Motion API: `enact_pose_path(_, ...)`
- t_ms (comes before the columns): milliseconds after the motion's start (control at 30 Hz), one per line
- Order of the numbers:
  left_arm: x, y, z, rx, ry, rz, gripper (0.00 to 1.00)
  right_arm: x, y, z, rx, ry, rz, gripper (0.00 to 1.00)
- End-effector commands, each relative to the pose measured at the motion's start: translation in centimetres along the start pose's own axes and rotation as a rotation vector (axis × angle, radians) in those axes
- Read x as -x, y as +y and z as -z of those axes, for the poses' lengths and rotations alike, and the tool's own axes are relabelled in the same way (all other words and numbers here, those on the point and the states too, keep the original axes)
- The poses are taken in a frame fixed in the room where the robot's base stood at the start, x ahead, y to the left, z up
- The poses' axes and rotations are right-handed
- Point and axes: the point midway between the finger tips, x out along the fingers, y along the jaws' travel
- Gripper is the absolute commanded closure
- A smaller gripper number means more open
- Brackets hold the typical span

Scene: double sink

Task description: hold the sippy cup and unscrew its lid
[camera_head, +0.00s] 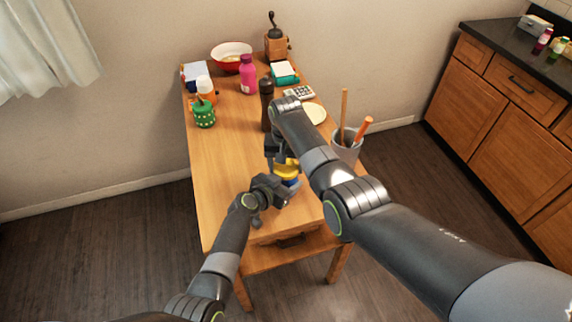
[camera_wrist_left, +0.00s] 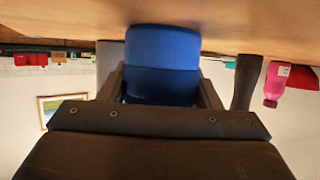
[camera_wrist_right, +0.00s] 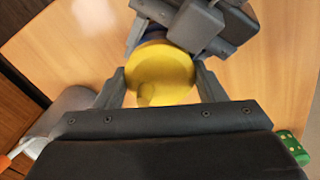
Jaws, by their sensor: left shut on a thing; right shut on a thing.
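The sippy cup has a blue body (camera_wrist_left: 163,62) and a yellow lid (camera_head: 287,168). It stands upright near the front of the wooden table. My left gripper (camera_head: 274,187) is shut on the blue body from the side; the left wrist view shows the body between its fingers. My right gripper (camera_head: 280,155) is above the cup, shut on the lid. In the right wrist view the yellow lid (camera_wrist_right: 160,75) sits between the right fingers and hides most of the cup body. My right arm partly covers the cup in the head view.
Behind the cup stand a dark pepper mill (camera_head: 266,103), a pink bottle (camera_head: 247,75) and a green holder (camera_head: 203,113). A grey utensil pot (camera_head: 346,146) is right of my right arm. The left middle of the wooden table (camera_head: 222,160) is clear.

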Motion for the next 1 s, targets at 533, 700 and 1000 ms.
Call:
enact_pose_path(533, 0.0, -0.1, -0.1, 0.0, -0.001, 0.001, 1.0, 0.0, 0.1, 0.0, 0.061, -0.001, -0.001, 0.19)
enact_pose_path(700, 0.0, 0.0, -0.1, 0.0, -0.001, 0.001, 1.0, 0.0, 0.0, 0.0, 0.061, 0.0, -0.001, 0.15)
enact_pose_path(1000, 0.0, 0.0, 0.0, 0.0, -0.001, 0.0, 1.0, 1.8, 0.0, 0.1, 0.06, 0.004, 0.002, 0.15)
